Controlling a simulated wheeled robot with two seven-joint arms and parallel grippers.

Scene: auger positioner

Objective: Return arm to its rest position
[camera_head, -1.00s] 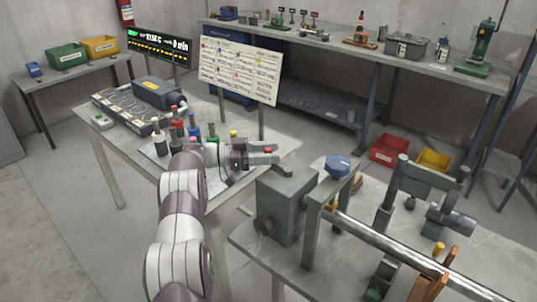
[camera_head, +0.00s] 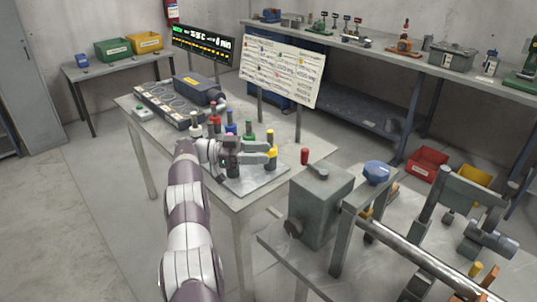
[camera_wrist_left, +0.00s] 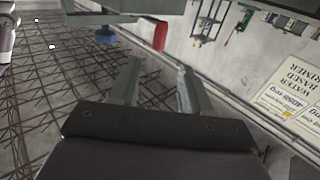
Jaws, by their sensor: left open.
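My left gripper (camera_head: 270,154) is open and reaches to the right over the front part of the left table. In the left wrist view its two fingers (camera_wrist_left: 156,75) stand apart with nothing between them. In the head view the fingers overlap the yellow bottle (camera_head: 270,137); I cannot tell whether they touch it. A red grip (camera_head: 305,156) stands upright by the grey box (camera_head: 320,205), apart from my fingertips. My right gripper is out of view.
The sign board (camera_head: 280,70) stands behind. A metal shaft (camera_head: 430,262) and frame lie to the right. Open floor (camera_head: 110,220) is at the left.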

